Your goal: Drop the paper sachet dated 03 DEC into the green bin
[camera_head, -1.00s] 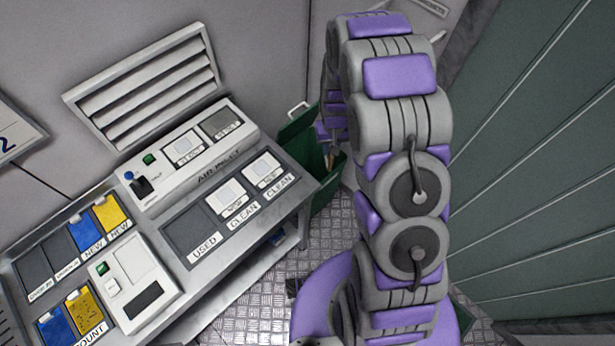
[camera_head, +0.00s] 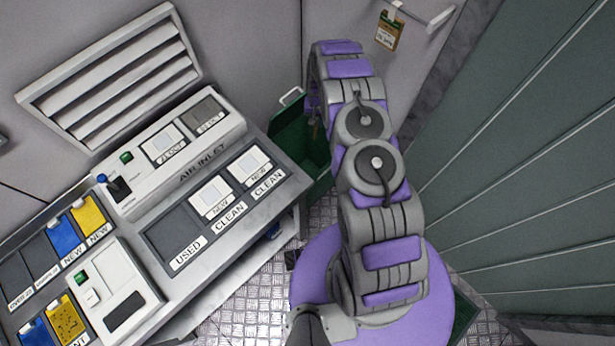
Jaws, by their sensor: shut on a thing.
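The green bin (camera_head: 290,143) stands on the floor past the right end of the bench, with its open top partly behind my arm. My arm arches over, and its far end comes down at the bin. My gripper (camera_head: 314,122) barely shows there, small and dark against the bin. It is shut on a small brownish thing (camera_head: 315,132), too small and shaded to identify or read a date on. A brown and green sachet (camera_head: 389,30) with a white label hangs on the wall at the top right. Its print is too small to read.
The grey bench (camera_head: 225,245) at left holds an air inlet unit (camera_head: 190,150), USED and CLEAN slots, and blue and yellow pads. A wall rail (camera_head: 440,17) juts out near the hanging sachet. A green ribbed panel (camera_head: 530,170) closes off the right side.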

